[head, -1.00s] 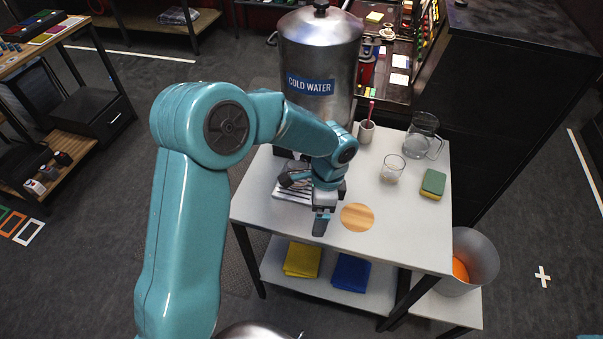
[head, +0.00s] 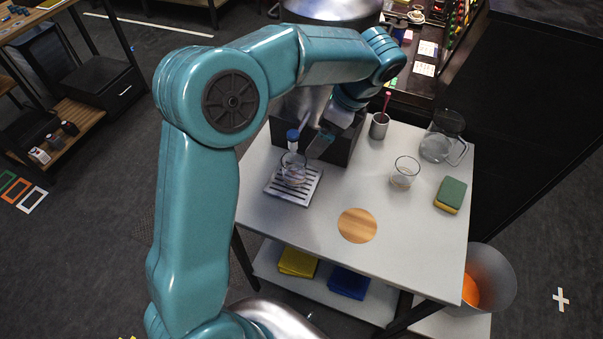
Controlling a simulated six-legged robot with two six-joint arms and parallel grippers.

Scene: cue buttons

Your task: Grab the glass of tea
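A clear glass (head: 293,168) stands upright on the slatted drip tray (head: 300,195) under the blue-topped tap (head: 292,136) of the dispenser. Another clear glass (head: 404,174) stands on the white table to the right, with a faint brownish tint at its bottom. I cannot tell for sure which glass holds tea. My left gripper (head: 320,146) is just right of and above the glass on the tray, in front of the dispenser. One dark finger shows; the rest is hidden or too small to tell its opening. My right gripper is out of view.
A glass jug (head: 442,138), a cup with a red stick (head: 379,126) and a green-yellow sponge (head: 450,195) stand at the table's right side. A round wooden coaster (head: 357,225) lies bare near the front. A metal bin (head: 490,280) stands beside the table.

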